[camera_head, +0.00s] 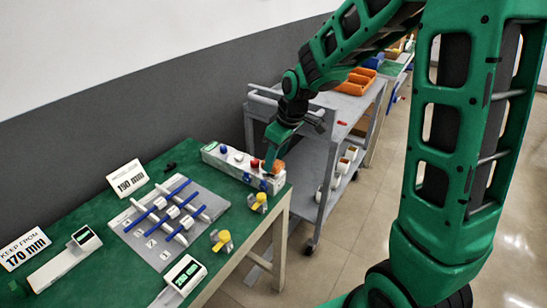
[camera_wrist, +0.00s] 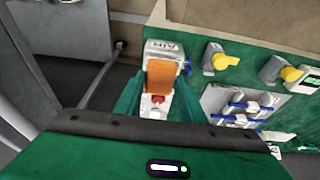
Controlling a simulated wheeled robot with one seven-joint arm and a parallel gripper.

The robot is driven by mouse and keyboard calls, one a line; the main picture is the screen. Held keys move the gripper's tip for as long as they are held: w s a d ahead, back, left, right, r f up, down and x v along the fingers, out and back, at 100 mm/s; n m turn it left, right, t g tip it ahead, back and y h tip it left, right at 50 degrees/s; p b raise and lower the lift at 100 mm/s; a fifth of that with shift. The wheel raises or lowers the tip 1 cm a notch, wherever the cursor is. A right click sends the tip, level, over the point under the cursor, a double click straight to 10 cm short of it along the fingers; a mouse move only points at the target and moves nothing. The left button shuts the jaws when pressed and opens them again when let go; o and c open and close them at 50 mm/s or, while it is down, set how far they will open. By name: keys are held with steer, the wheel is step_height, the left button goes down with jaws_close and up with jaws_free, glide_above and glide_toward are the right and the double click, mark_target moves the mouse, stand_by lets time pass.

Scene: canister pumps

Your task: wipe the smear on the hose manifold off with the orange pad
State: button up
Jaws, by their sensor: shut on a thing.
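The hose manifold (camera_head: 213,157) is a long pale block with blue, white and red knobs along its top, at the far right corner of the green table. In the wrist view its end face (camera_wrist: 165,47) carries dark lettering. My gripper (camera_head: 277,158) is over the manifold's right end, shut on the orange pad (camera_head: 278,168). In the wrist view the orange pad (camera_wrist: 160,77) sits between my green fingers, in front of a red knob, over the manifold's top. I cannot tell whether it touches the surface. No smear can be made out; the pad and gripper cover part of the top.
The green table (camera_head: 98,246) holds a grey board (camera_head: 143,232) with blue-handled valves, yellow-knobbed fittings (camera_head: 221,240), and number signs (camera_head: 127,177). A grey cart (camera_head: 350,107) with an orange bin (camera_head: 355,82) stands beyond the table's right end. Floor to the right is open.

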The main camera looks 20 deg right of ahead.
steer(key=shift+f, duration=0.85)
steer(key=shift+s+d, duration=0.1)
stand_by(0.3)
steer(key=shift+s+d+r, duration=0.1)
steer(key=shift+s+d, duration=0.3)
steer(key=shift+s, duration=0.2)
steer(key=shift+w, duration=0.1)
steer(key=shift+w+a, duration=0.7)
steer(key=shift+w, duration=0.2)
steer(key=shift+s, duration=0.15)
steer(key=shift+s+d, duration=0.75)
steer(key=shift+s, duration=0.1)
steer(key=shift+w+a, duration=0.1)
